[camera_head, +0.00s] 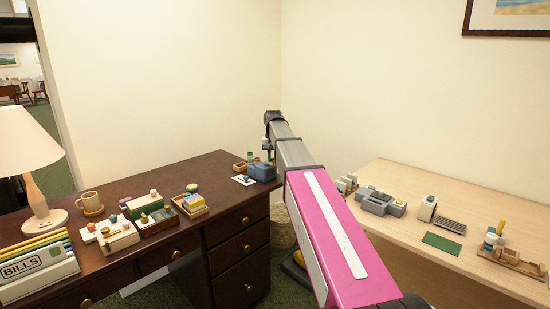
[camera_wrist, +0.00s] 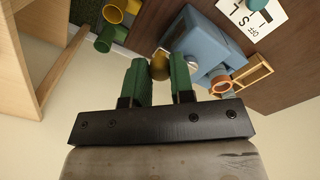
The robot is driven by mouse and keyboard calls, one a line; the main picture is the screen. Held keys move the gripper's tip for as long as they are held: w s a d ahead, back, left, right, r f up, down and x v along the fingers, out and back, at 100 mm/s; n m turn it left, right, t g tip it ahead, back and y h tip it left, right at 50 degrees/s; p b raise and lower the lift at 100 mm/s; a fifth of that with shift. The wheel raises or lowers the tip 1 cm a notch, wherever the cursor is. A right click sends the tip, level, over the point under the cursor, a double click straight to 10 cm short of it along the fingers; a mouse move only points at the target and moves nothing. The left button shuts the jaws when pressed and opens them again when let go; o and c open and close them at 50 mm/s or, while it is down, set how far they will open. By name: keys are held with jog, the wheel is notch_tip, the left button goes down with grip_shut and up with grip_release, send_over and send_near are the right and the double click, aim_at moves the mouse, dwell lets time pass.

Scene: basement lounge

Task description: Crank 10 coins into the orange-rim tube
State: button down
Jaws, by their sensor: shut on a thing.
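The blue coin box (camera_wrist: 207,48) fills the upper middle of the wrist view; it also shows at the back right corner of the dark desk in the head view (camera_head: 262,171). A round brass knob (camera_wrist: 160,66), which looks like its crank handle, sits at the box's side. My gripper (camera_wrist: 158,68) has its green fingers on both sides of the knob, shut on it. A silver round part (camera_wrist: 193,62) shows on the box. The orange-rim tube (camera_wrist: 220,83) stands beside the box, its mouth visible. Its contents cannot be made out.
A small wooden tray (camera_wrist: 254,73) lies beside the tube. A white marked card (camera_wrist: 240,25) lies by the box. Yellow and green cups (camera_wrist: 113,11) show at upper left. The dark desk (camera_head: 170,167) also holds trays and a mug (camera_head: 90,202). A light desk (camera_head: 480,195) stands right.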

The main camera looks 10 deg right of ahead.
jog(key=a+m, duration=0.1)
jog(key=m, duration=0.3)
jog(key=a+m, duration=0.2)
jog(key=m, duration=0.2)
jog(key=a+m, duration=0.1)
jog(key=m, duration=0.2)
jog(key=shift+s+a+m, duration=0.1)
jog(key=shift+a+m, duration=0.15)
jog(key=shift+m, duration=0.15)
jog(key=shift+w+a+m, duration=0.25)
jog(key=shift+a+m, duration=0.05)
jog(key=shift+m, duration=0.6)
jog(key=shift+w+a+m, duration=0.2)
jog(key=shift+a+m, duration=0.05)
jog(key=shift+m, duration=0.65)
jog(key=c, duration=1)
grip_release()
notch_tip(320, 180, up, 11)
jog(key=shift+f, duration=0.1)
